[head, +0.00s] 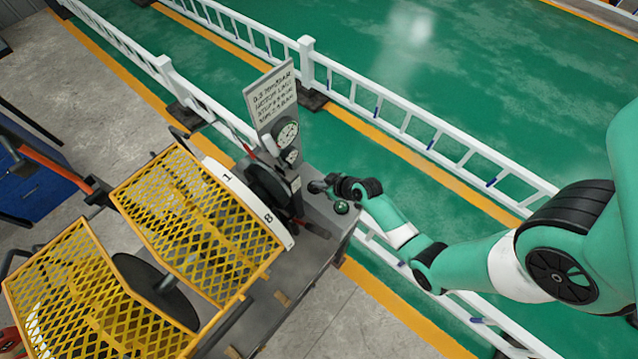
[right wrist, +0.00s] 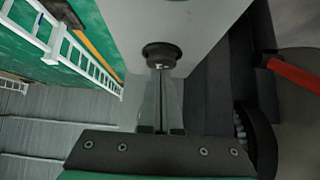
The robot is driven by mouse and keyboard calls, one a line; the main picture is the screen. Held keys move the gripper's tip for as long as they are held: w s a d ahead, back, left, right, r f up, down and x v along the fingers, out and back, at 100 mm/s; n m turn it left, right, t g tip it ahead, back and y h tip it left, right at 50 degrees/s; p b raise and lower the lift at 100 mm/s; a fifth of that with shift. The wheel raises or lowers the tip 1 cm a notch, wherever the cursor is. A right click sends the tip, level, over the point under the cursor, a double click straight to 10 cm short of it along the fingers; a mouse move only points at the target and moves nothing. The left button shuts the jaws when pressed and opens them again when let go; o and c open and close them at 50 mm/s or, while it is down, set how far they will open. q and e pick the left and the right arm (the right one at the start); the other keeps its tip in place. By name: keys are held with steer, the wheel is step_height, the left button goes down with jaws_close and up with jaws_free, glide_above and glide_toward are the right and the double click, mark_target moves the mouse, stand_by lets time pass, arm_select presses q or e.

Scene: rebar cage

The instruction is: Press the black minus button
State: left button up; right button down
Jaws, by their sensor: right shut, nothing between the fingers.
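A round black button or knob (right wrist: 161,53) sits on a pale grey face (right wrist: 195,22) in the right wrist view; no minus mark is readable on it. My right gripper (right wrist: 160,72) is shut and empty. Its fingertips overlap the lower edge of the black round part in the picture; I cannot tell whether they touch it. In the head view, my right gripper (head: 318,187) is at the right end of the machine, by the grey box (head: 345,228), and I cannot make out the button there. My left gripper is not in view.
The machine has yellow mesh guards (head: 195,220), a white numbered plate (head: 245,200) and an upright sign panel (head: 272,95) with gauges close to my right gripper. A white fence (head: 430,140) runs behind. A red bar (right wrist: 292,72) shows at right in the wrist view.

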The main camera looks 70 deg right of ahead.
step_height(320, 180, down, 2)
steer(key=shift+f+b, duration=0.15)
steer(key=shift+b, duration=0.9)
steer(key=shift+r, duration=0.2)
step_height(320, 180, up, 5)
steer(key=p, duration=0.5)
steer(key=shift+s+a+r, duration=0.1)
steer(key=shift+s+r, duration=0.05)
steer(key=shift+r, duration=0.05)
steer(key=p+v, duration=0.2)
steer(key=v, duration=0.6)
steer(key=shift+s, duration=0.45)
steer(key=shift+a+r, duration=0.1)
